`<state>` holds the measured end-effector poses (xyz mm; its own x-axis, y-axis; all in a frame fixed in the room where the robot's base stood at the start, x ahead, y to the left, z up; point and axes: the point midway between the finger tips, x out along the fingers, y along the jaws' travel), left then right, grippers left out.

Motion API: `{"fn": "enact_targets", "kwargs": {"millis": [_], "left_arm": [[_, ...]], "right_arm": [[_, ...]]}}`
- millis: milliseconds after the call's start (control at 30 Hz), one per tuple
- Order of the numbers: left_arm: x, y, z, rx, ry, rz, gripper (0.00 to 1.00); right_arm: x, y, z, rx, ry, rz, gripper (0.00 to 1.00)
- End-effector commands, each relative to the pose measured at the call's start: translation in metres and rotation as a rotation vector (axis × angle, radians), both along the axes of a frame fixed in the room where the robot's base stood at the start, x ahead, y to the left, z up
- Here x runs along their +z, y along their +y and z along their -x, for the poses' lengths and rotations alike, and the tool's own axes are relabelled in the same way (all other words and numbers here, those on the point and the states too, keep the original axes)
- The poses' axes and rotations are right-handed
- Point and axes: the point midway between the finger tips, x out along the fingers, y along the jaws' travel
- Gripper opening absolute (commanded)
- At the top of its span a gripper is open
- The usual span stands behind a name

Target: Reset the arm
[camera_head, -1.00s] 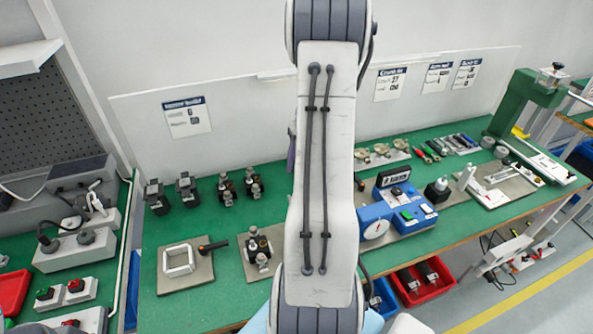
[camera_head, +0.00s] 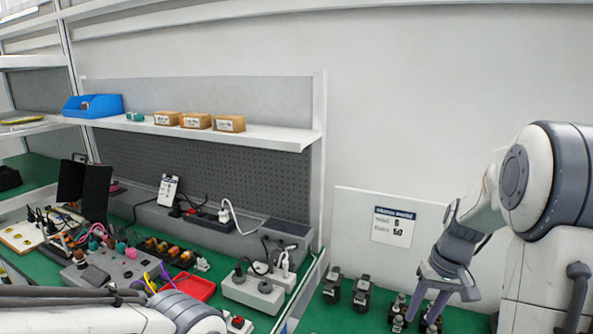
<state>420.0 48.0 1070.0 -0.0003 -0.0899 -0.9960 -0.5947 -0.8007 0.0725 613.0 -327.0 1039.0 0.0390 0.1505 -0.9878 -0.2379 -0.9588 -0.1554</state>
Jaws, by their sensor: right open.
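My right gripper (camera_head: 427,302) hangs at the lower right with its two purple-grey fingers apart and pointing down. It is open, with nothing held between the fingers. Its fingertips overlap small black and metal parts (camera_head: 398,308) on the green bench (camera_head: 318,322); I cannot tell whether they touch. My right arm (camera_head: 550,185) comes in from the right edge. My left arm (camera_head: 110,318) crosses the lower left corner, and its gripper is out of view.
Two dark blocks (camera_head: 361,293) stand left of my right gripper. A white socket box (camera_head: 252,292), a red tray (camera_head: 190,288) and several tools crowd the left bench. A shelf (camera_head: 270,134) holds cardboard boxes (camera_head: 229,124) and a blue bin (camera_head: 93,106).

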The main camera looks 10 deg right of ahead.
Motion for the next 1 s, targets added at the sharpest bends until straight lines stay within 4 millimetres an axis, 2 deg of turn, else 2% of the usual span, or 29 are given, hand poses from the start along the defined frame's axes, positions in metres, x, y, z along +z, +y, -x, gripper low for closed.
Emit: {"fn": "enact_targets", "kwargs": {"millis": [33,200,367,500,633,800,900,1000], "left_arm": [[0.0,0.0,0.0,0.0,0.0,0.0,0.0],[0.0,0.0,0.0,0.0,0.0,0.0,0.0],[0.0,0.0,0.0,0.0,0.0,0.0,0.0],[0.0,0.0,0.0,0.0,0.0,0.0,0.0],[0.0,0.0,0.0,0.0,0.0,0.0,0.0],[0.0,0.0,0.0,0.0,0.0,0.0,0.0],[0.0,0.0,0.0,0.0,0.0,0.0,0.0],[0.0,0.0,0.0,0.0,0.0,0.0,0.0]], "right_arm": [[0.006,0.031,-0.001,0.064,-0.002,0.008,0.43],[0.02,0.113,0.014,0.235,-0.007,0.027,0.43],[0.028,0.179,0.046,0.397,-0.016,0.045,0.43],[0.033,0.224,0.084,0.537,-0.028,0.056,0.43],[0.034,0.254,0.123,0.666,-0.043,0.065,0.43],[0.033,0.274,0.167,0.8,-0.06,0.072,0.43],[0.032,0.278,0.183,0.848,-0.065,0.074,0.43],[0.031,0.279,0.191,0.871,-0.07,0.074,0.43]]}}
